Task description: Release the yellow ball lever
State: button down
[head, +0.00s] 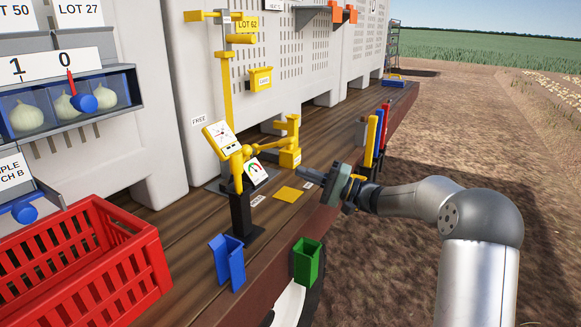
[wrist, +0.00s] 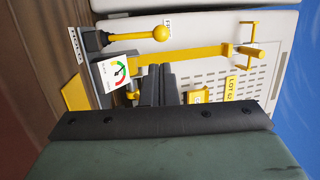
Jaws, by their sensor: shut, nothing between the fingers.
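In the wrist view, whose picture is turned sideways, the yellow ball (wrist: 161,33) sits at the end of a yellow rod that rises from a dark base (wrist: 91,41). A FREE label (wrist: 167,27) is close to the ball in the picture, and a HOLD label (wrist: 73,42) is by the base. In the head view the lever is partly hidden among yellow parts behind a yellow-topped post. My gripper (head: 306,176) is over the right part of the wooden deck, apart from the lever. Its fingers (wrist: 160,85) are shut and empty.
A white gauge card (wrist: 117,71) is beside the lever base. A yellow-topped post (head: 237,168) on a black stand is left of my gripper. Blue (head: 227,262) and green (head: 307,262) holders and a red crate (head: 82,262) are nearer. Coloured upright bars (head: 377,135) stand behind.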

jog(key=p+x, duration=0.3)
jog(key=x, duration=0.9)
jog(key=shift+a, duration=0.25)
jog(key=shift+r, duration=0.25)
